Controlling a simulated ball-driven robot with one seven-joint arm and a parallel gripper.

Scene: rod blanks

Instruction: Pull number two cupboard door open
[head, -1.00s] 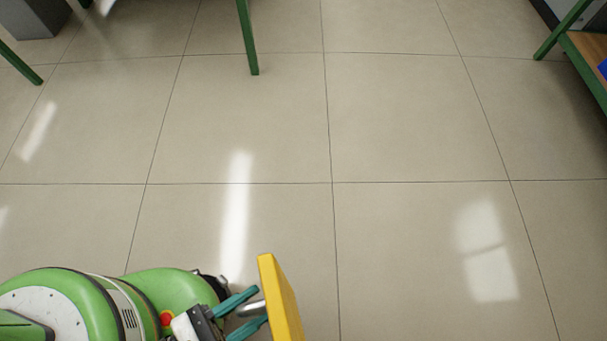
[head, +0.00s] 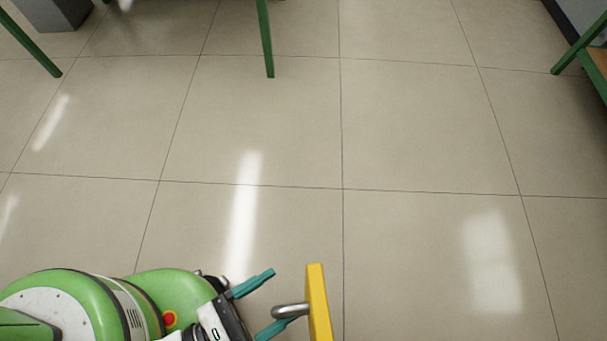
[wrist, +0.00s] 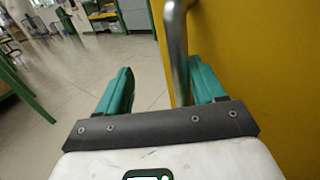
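The yellow cupboard door (head: 318,302) stands nearly edge-on at the bottom of the head view, and its face fills the right of the wrist view (wrist: 262,70). No number shows on it. Its grey metal bar handle (head: 289,311) sticks out to the left, and also shows in the wrist view (wrist: 177,48). My gripper (head: 284,296) has its teal fingers spread wide. In the wrist view (wrist: 160,66) the bar is between the fingers, close beside the right one; I cannot tell whether they touch. The cupboard body is out of view.
Tiled floor is clear ahead and to the right of the door. Green table legs (head: 265,40) stand at the far side, with a grey box (head: 55,14) at upper left. A green-framed bench (head: 577,50) is at upper right.

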